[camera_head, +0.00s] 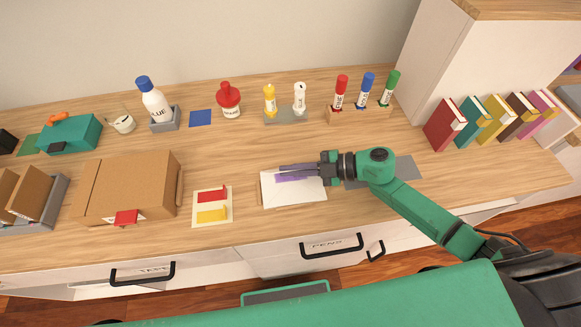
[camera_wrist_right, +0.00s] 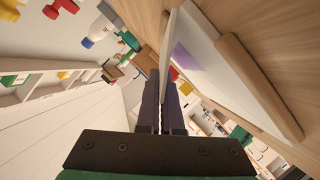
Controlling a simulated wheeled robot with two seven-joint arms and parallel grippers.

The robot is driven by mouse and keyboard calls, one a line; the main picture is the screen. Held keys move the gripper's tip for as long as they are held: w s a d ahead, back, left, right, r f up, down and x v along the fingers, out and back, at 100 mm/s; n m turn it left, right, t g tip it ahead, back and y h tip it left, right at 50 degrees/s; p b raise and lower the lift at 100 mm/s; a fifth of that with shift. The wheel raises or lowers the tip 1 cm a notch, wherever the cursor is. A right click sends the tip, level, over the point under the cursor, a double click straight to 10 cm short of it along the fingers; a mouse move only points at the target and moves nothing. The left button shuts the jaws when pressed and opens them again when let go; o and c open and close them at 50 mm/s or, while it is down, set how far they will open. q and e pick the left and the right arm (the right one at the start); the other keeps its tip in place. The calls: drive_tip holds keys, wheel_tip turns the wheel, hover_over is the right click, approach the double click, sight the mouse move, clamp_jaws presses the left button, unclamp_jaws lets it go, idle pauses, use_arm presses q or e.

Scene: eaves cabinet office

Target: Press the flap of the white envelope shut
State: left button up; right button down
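The white envelope (camera_head: 293,198) lies on the wooden counter, front centre, with a purple patch showing along its upper part. In the right wrist view the white envelope (camera_wrist_right: 222,75) stretches down the right side, with the purple patch near its left edge. My right gripper (camera_head: 282,172) reaches in from the right, over the envelope's upper part. My left gripper is out of view.
A card with red and yellow pieces (camera_head: 212,206) lies left of the envelope, beside a cardboard box (camera_head: 130,185). A grey mat (camera_head: 400,168) lies under my right arm. Bottles and markers (camera_head: 366,90) stand behind; books (camera_head: 445,124) stand right.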

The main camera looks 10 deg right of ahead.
drive_tip(key=shift+s+f+n, duration=0.1)
drive_tip(key=shift+n, duration=0.2)
idle(0.4)
drive_tip(key=c, duration=1.1)
unclamp_jaws()
drive_tip(key=shift+d, duration=0.1)
drive_tip(key=shift+s+d+t+b, duration=0.15)
drive_tip(key=shift+d+t+b, duration=0.15)
drive_tip(key=b+v, duration=0.1)
drive_tip(key=v, duration=1.2)
drive_tip(key=shift+d, duration=0.35)
